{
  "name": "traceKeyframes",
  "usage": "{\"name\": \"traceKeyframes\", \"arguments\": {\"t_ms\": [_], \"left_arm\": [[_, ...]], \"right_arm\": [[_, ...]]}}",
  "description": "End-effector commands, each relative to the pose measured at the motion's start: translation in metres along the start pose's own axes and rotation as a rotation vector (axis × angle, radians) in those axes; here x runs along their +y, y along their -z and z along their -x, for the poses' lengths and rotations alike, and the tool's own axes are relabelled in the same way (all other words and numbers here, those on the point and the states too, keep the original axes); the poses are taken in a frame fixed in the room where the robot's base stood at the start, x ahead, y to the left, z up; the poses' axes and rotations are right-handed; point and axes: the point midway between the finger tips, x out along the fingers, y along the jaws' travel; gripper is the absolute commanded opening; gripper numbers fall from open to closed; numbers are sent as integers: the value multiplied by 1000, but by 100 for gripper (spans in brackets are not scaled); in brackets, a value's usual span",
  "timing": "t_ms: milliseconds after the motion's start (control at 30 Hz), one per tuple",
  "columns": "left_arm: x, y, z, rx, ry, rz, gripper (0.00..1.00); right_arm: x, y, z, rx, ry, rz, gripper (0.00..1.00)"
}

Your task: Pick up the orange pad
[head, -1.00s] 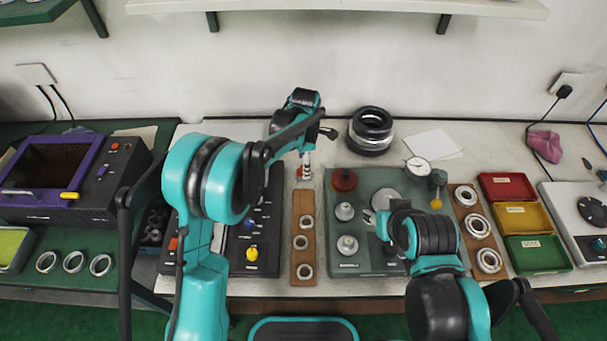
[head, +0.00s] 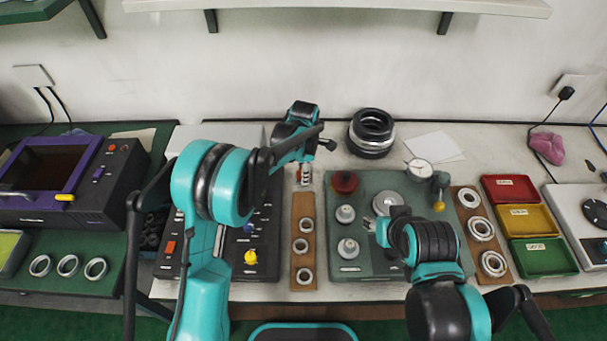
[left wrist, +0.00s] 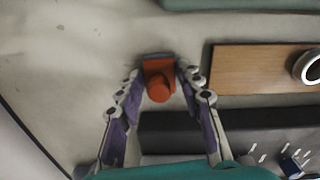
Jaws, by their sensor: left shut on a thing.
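The orange pad (left wrist: 158,80) is an orange block with a rounded knob, seen between the fingertips in the left wrist view. My left gripper (left wrist: 160,78) is shut on it, one finger on each side. In the head view my left gripper (head: 304,179) points down just behind the brown strip with rings, and the pad is mostly hidden there by the fingers. I cannot tell whether the pad still touches the table.
A brown strip (head: 303,213) with metal rings lies just in front of the left gripper. The green plate (head: 345,193) with knobs and a dial gauge stands to its right. A black control box (head: 262,222) is to its left. A stack of rings (head: 371,133) stands behind.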

Motion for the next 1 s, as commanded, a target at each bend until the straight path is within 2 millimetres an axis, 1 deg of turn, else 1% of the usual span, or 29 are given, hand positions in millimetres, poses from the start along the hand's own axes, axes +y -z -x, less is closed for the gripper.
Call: {"name": "traceKeyframes", "arguments": {"t_ms": [133, 233, 333, 433, 500, 700, 800, 1000], "left_arm": [[0, 0, 5, 0, 0, 0, 8], [0, 0, 14, 0, 0, 0, 8], [1, 0, 29, 0, 0, 0, 8], [1, -2, 48, 0, 0, -1, 8], [-2, -20, 55, 0, 0, -5, 8], [-8, -62, 81, 0, 0, -4, 8], [-11, -80, 91, 0, 0, -3, 8], [-15, -105, 106, 0, 0, -2, 8]], "right_arm": [[0, 1, 2, 0, 0, 0, 40], [0, 4, 6, 0, 0, 0, 40], [0, 8, 12, 0, 0, 0, 40], [0, 14, 19, 0, 0, 0, 40], [0, 16, 22, 0, 0, 0, 40], [0, 24, 33, 0, 0, 0, 40], [0, 27, 38, 0, 0, 0, 40], [0, 31, 43, 0, 0, 0, 40]]}}
